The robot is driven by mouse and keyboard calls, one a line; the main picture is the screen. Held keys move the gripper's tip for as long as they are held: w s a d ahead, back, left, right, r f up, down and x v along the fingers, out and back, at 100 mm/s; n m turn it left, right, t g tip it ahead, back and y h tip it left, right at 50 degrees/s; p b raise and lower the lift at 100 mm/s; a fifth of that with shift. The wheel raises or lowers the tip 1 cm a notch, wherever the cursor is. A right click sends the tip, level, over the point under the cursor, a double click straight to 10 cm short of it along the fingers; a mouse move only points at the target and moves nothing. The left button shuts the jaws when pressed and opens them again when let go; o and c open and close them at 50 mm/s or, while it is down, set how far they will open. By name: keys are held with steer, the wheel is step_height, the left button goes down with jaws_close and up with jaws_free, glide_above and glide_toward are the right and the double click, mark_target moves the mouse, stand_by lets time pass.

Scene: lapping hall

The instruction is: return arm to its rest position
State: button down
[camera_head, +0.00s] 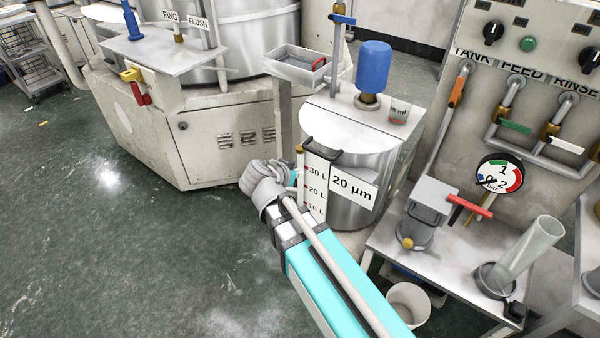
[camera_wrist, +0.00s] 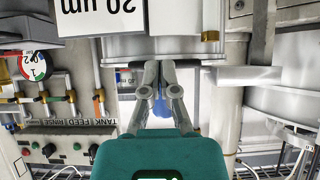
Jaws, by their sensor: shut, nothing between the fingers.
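My arm (camera_head: 335,285) reaches up from the lower right in the head view, with its grey wrist (camera_head: 262,190) in front and to the left of the steel tank (camera_head: 350,210) labelled "20 µm". My gripper is mostly hidden behind the wrist there. In the wrist view my gripper (camera_wrist: 160,68) shows two grey fingers close together, with nothing between them. That view is upside down, with the same tank (camera_wrist: 177,18) and its label beyond the fingers. I cannot tell whether the fingers touch the tank.
A panel (camera_head: 535,85) with knobs and coloured valves stands at the right, above a bench (camera_head: 455,265) with a clear cylinder (camera_head: 530,250) and a gauge (camera_head: 498,174). A white bucket (camera_head: 408,303) stands below. A large machine (camera_head: 190,130) stands at the back left.

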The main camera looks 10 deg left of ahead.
steer(key=shift+d, duration=0.1)
steer(key=s+d+r+n+g+y+p, duration=0.1)
steer(key=s+d+n+g+p, duration=0.1)
steer(key=d, duration=0.6)
steer(key=s+d+r+n+g+y+p, duration=0.1)
steer(key=s+d+n+g+y+p, duration=0.1)
steer(key=d, duration=0.6)
steer(key=s+d+r+n+g+y+p, duration=0.1)
steer(key=s+d+r+g+y+p, duration=0.1)
steer(key=s+d+g+p, duration=0.2)
steer(key=shift+d+n+g+p, duration=0.4)
steer(key=shift+d+g+p, duration=0.4)
steer(key=shift+d+p, duration=1.25)
steer(key=shift+w+d, duration=0.1)
steer(key=shift+d, duration=0.05)
